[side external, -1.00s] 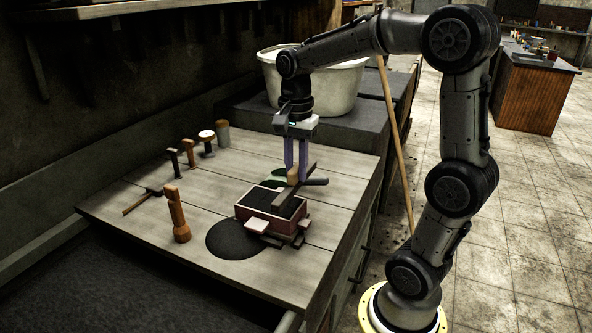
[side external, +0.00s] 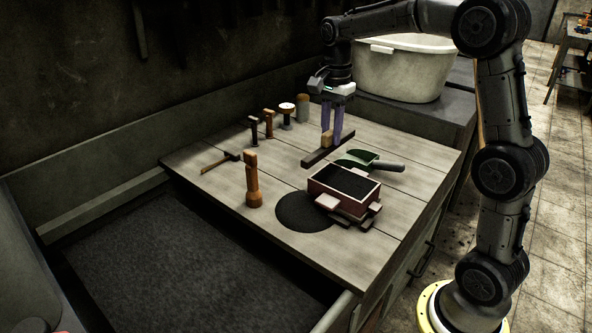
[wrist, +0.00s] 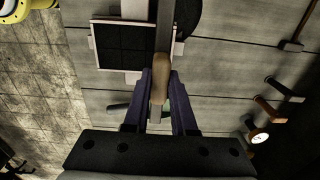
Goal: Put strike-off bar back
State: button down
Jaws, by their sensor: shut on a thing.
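The strike-off bar (side external: 320,157) is a long dark bar with a light wooden handle (side external: 326,141). My gripper (side external: 331,139) is shut on the handle, and the bar hangs level above the bench, back left of the moulding box. In the wrist view the handle (wrist: 159,88) sits between my gripper's purple fingers (wrist: 160,76), and the bar (wrist: 165,28) runs up out of the picture. The red moulding box (side external: 333,198) holds dark sand up to about its rim. The bar's exact height above the bench is hard to tell.
A green scoop (side external: 360,156) lies behind the box. A dark sand patch (side external: 300,213) is at the box's left. A white tub (side external: 404,72) stands behind. Bare planks lie left of the bar.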

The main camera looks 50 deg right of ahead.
jog(key=w+d+f, duration=0.1)
jog(key=w+f, duration=0.2)
jog(key=w, duration=0.1)
jog(key=w+d+f, duration=0.1)
jog(key=w+f, duration=0.2)
jog(key=w, duration=0.1)
jog(key=w+d+f, duration=0.1)
jog(key=w+f, duration=0.3)
jog(key=w, duration=0.1)
jog(key=shift+w+d, duration=0.1)
jog(key=shift+d, duration=0.1)
jog(key=shift+w+f, duration=0.2)
jog(key=shift+f, duration=1.5)
jog(key=shift+f, duration=0.15)
jog(key=c, duration=0.7)
grip_release()
jog(key=shift+c, duration=0.2)
